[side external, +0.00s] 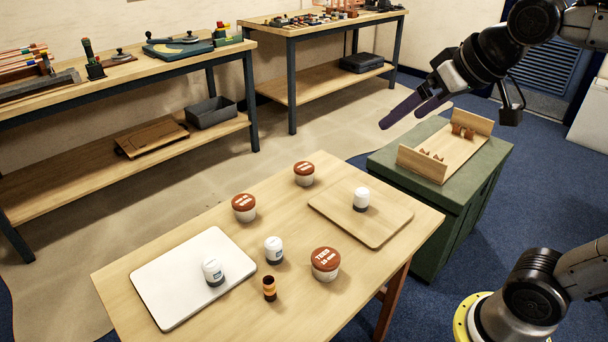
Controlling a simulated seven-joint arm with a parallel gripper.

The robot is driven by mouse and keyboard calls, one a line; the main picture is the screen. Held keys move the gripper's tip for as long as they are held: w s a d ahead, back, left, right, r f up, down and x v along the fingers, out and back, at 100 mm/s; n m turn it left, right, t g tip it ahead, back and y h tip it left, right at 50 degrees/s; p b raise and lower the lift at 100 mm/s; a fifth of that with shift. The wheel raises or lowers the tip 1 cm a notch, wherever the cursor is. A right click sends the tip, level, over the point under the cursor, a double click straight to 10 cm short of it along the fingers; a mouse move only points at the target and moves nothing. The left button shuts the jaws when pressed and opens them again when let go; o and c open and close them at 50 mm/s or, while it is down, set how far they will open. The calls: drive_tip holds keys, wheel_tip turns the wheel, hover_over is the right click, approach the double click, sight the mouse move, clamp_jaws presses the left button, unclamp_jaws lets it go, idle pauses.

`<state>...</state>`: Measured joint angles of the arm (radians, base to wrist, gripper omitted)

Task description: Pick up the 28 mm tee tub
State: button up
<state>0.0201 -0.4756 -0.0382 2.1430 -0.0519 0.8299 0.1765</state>
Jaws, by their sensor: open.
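Three white tubs with brown-red lids stand upright on the wooden table: a front tub (325,264), a left tub (243,208) and a back tub (304,174). The front tub's lid seems to read "TEES" with a size under it. The sizes on the lids are too small to read surely, so I cannot tell which is the 28 mm tee tub. My gripper (402,112) is open and empty, with dark purple fingers. It hangs in the air at the upper right, beyond the table and apart from all the tubs.
Small white jars stand on the white board (180,295), on bare table (274,250) and on the wooden board (380,222). An orange-and-black piece (269,288) stands near the front tub. A wooden rack (451,157) sits on the green cabinet (440,220).

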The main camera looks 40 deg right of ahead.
drive_tip(key=w+d+r, duration=0.1)
drive_tip(key=w+r, duration=0.1)
drive_tip(key=w, duration=0.6)
drive_tip(key=m+g+h, duration=0.1)
drive_tip(key=m+g, duration=0.2)
drive_tip(key=g, duration=0.1)
hover_over(304, 167)
drive_tip(key=s, duration=0.2)
drive_tip(key=f, duration=3.5)
drive_tip(key=shift+a, duration=0.2)
drive_tip(key=shift+x, duration=2.9)
drive_tip(key=shift+w+a, duration=0.1)
